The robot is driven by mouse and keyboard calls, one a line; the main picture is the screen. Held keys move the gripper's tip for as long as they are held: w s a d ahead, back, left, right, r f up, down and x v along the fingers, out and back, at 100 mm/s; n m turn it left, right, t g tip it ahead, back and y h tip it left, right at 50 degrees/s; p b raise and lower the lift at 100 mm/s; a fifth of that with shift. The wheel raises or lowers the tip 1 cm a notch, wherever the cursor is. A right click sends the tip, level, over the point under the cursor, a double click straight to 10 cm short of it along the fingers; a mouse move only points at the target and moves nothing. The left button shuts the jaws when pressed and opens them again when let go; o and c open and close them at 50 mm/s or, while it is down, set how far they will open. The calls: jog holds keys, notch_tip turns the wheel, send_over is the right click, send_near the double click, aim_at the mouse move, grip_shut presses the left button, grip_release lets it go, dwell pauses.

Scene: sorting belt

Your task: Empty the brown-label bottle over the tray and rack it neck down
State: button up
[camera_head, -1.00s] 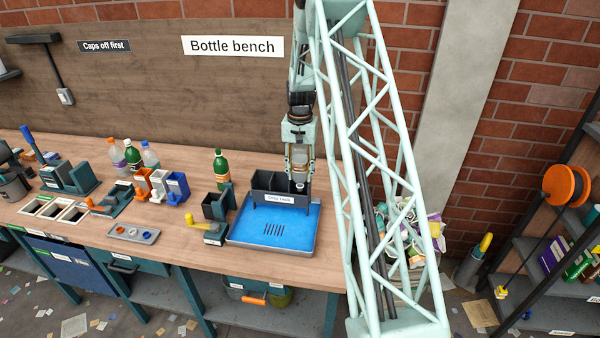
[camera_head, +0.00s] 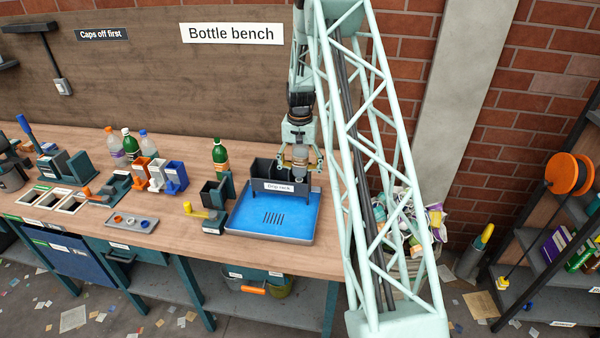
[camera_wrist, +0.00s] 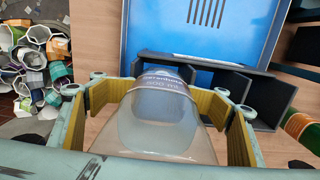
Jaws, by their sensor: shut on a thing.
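My gripper (camera_head: 300,166) is shut on a clear bottle (camera_wrist: 160,125) at the right end of the drip rack (camera_head: 262,170). The wrist view shows the bottle between the yellow finger pads, with faint lettering on it. Its neck is hidden and no brown label shows on it there. It overlaps the rack's end compartment; I cannot tell how deep it sits. The dark rack stands at the back of the blue tray (camera_head: 250,223).
Several other bottles (camera_head: 131,145) stand at the back left. Small coloured bins (camera_head: 157,175), a yellow-handled device (camera_head: 205,213) and a grey cap dish (camera_head: 131,222) lie left of the tray. The tray's front is clear. A litter-filled bin (camera_head: 400,235) stands right of the bench.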

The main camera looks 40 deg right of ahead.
jog(key=shift+o, duration=1.2)
jog(key=shift+s+f+b, duration=0.1)
jog(key=shift+f+b, duration=0.25)
jog(key=shift+f, duration=0.95)
jog(key=shift+o, duration=0.2)
jog(key=shift+c, duration=0.2)
jog(key=o, duration=1.6)
jog(key=shift+r, duration=0.15)
jog(key=shift+r, duration=0.15)
jog(key=shift+o, duration=1)
jog(key=shift+d+r, duration=0.1)
jog(key=shift+r, duration=5.9)
